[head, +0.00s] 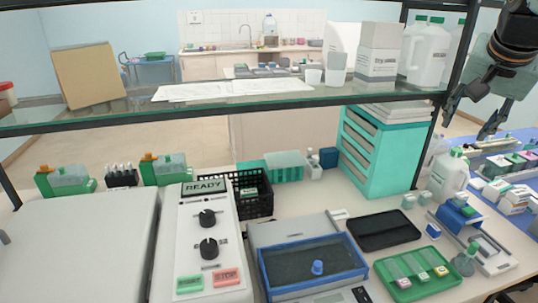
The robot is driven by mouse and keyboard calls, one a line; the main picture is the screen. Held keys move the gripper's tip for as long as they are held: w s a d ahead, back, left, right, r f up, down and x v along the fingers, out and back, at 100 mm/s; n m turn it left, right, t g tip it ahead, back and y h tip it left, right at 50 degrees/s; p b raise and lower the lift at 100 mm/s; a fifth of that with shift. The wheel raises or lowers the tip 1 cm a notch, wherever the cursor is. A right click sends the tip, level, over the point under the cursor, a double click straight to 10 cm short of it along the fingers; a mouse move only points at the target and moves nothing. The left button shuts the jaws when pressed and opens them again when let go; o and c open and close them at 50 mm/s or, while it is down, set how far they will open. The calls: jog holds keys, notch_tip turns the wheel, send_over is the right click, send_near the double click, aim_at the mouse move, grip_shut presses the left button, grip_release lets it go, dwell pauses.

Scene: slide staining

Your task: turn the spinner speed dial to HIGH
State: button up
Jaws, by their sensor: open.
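The spinner's control panel (188,241) is white and stands on the bench at the lower left of the head view. It carries two black dials, an upper dial (207,218) and a lower dial (209,248). The marks around them are too small to read, so I cannot tell which one is the speed dial or where it is set. A display (204,187) above them reads READY. A green button and a red STOP button (227,277) sit below. My gripper (472,118) is open and empty at the upper right, far from the panel.
A shelf (350,92) on black posts crosses above the bench. A black basket (262,202) stands behind the panel. A blue-rimmed tray (366,268) lies to its right, near a green slide tray (440,277). A teal drawer cabinet (395,160) stands between panel and gripper.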

jog(key=w+a+f+n+y+p, duration=0.15)
jog(key=a+n, duration=0.25)
jog(key=a, duration=0.4)
jog(key=w+a+n+p, duration=0.1)
jog(key=w+a+n, duration=0.25)
jog(key=a, duration=0.45)
jog(key=n+g+y+p, duration=0.2)
jog(key=n+g+p, duration=0.3)
jog(key=n, duration=1.8)
send_near(208, 214)
jog(key=shift+h, duration=0.25)
jog(key=f, duration=0.6)
jog(key=w+f, duration=0.1)
jog(key=f, duration=0.1)
jog(key=shift+a+f, duration=0.35)
jog(key=shift+f, duration=0.05)
jog(key=shift+m, duration=0.25)
grip_shut()
